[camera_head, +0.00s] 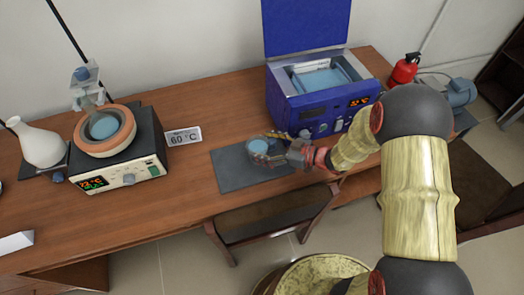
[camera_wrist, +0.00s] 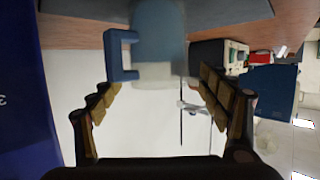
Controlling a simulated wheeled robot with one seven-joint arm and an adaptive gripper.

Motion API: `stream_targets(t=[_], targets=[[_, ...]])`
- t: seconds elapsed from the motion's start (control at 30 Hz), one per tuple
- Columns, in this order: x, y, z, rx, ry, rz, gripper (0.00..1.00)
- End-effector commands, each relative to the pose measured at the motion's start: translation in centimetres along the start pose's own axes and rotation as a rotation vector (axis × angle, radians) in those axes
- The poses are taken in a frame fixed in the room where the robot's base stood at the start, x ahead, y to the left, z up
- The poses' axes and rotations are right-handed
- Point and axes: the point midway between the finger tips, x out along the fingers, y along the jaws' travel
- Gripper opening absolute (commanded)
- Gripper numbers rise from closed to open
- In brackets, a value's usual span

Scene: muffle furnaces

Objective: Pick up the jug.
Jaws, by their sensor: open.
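The jug (camera_head: 260,147), with pale blue showing at its top, stands on the dark grey mat (camera_head: 230,176) in the head view. In the wrist view the jug (camera_wrist: 158,45) hangs upside down at the top middle, with a blue square handle on its left side. My gripper (camera_head: 278,150) reaches in from the right, close beside the jug. In the wrist view my gripper (camera_wrist: 160,88) is open, with one finger on each side and the jug ahead between the fingertips. No finger clearly touches it. Part of the jug is hidden by my gripper in the head view.
A blue furnace (camera_head: 316,115) with its lid up stands just behind the mat. A red extinguisher (camera_head: 404,70) stands at back right.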

Motion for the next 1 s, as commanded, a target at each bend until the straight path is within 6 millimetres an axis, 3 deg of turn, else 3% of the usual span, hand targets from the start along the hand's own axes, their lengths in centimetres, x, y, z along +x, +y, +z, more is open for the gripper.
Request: stream_targets(t=[0.4,0.7,1.0], targets=[[5.4,-0.1,0.1,-0.002,0.001,-0.002,0.78],[5.7,0.0,-0.1,-0.001,0.0,0.001,0.78],[5.7,0.0,-0.1,-0.001,0.0,0.001,0.61]])
